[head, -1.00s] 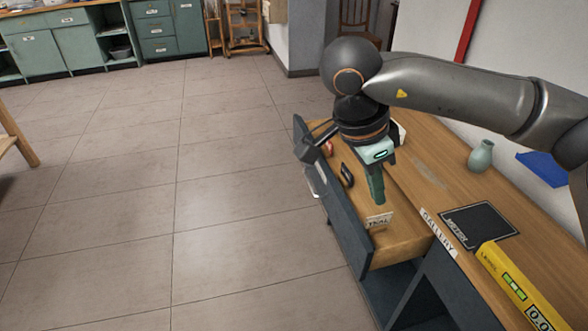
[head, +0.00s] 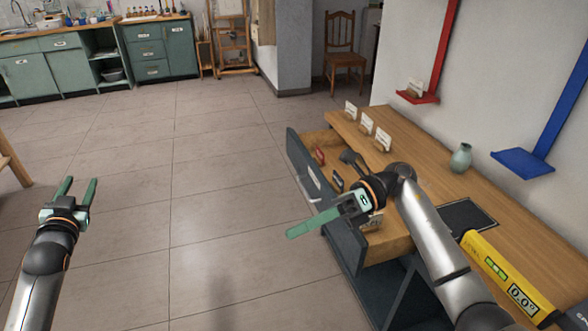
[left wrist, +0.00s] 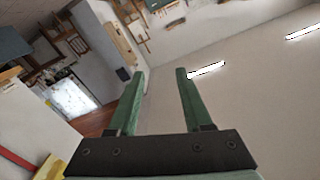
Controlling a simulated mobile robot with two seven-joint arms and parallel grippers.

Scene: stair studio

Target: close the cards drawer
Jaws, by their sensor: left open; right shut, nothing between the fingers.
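The drawer (head: 300,160) has a dark grey front and stands pulled out from the wooden-topped desk (head: 425,165). A pale handle (head: 313,177) shows on its front. Inside lie a red item (head: 319,155), a dark item (head: 338,182) and a small card partly hidden by my right arm. My right gripper (head: 290,234) is shut and empty, its green fingers reaching across the drawer's front edge to the floor side. I cannot tell whether it touches the drawer. My left gripper (head: 78,182) is open and empty over the floor, far left of the drawer; its fingers also show in the left wrist view (left wrist: 155,85).
Several cards (head: 366,124) stand along the desk top. A green vase (head: 461,157), a black pad (head: 468,214) and a yellow level (head: 505,280) are on the desk at right. Red and blue shelves hang on the wall. The tiled floor left of the drawer is clear.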

